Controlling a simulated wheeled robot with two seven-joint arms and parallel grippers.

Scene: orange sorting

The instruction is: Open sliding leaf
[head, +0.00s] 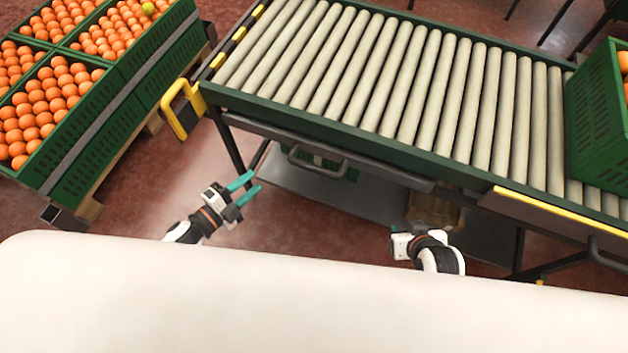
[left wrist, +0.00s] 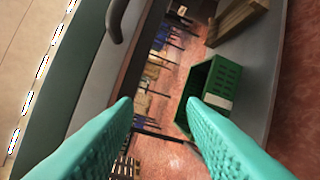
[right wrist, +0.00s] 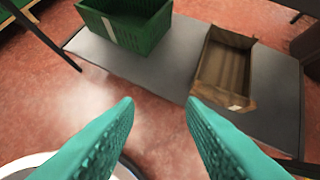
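Under the roller conveyor's front edge, a grey leaf (head: 385,172) with a dark bar handle (head: 318,166) hangs on the left. A second leaf (head: 555,213) with a yellow top edge and a handle (head: 606,256) is at the right. My left gripper (head: 247,187) is open and empty, left of and apart from the left handle. The left wrist view shows a grey panel (left wrist: 97,85) and a bar handle (left wrist: 114,22) beyond the fingers. My right gripper is open and empty in the right wrist view (right wrist: 160,112); its fingers are hard to make out in the head view.
The lower shelf (right wrist: 180,62) holds a green crate (right wrist: 150,35) and an open cardboard box (right wrist: 222,70). A green crate (head: 600,125) stands on the rollers (head: 400,75) at right. Orange-filled crates (head: 110,112) are at left. Floor between is free.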

